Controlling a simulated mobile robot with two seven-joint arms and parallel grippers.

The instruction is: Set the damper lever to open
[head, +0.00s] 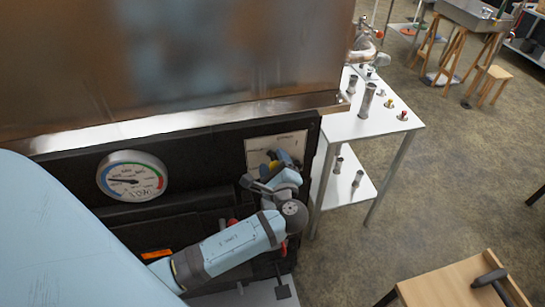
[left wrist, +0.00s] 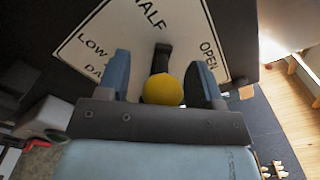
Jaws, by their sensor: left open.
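The damper plate (head: 258,143) is a white sign on the dark front panel. In the left wrist view the plate (left wrist: 118,30) is tilted and reads LOW, HALF and OPEN. The damper lever has a dark stem (left wrist: 161,58) and a yellow ball knob (left wrist: 163,90). The knob also shows in the head view (head: 285,158), partly behind my gripper. My left gripper (left wrist: 160,80) is open, with one blue finger on each side of the knob. It is not closed on it. I cannot tell exactly which mark the lever points to. My right gripper is not in view.
A round gauge (head: 132,178) is on the panel left of the plate, below the large metal pan (head: 180,60). A white shelf stand (head: 390,124) with small fittings is close on the right. A wooden stool (head: 450,290) stands front right; floor between is clear.

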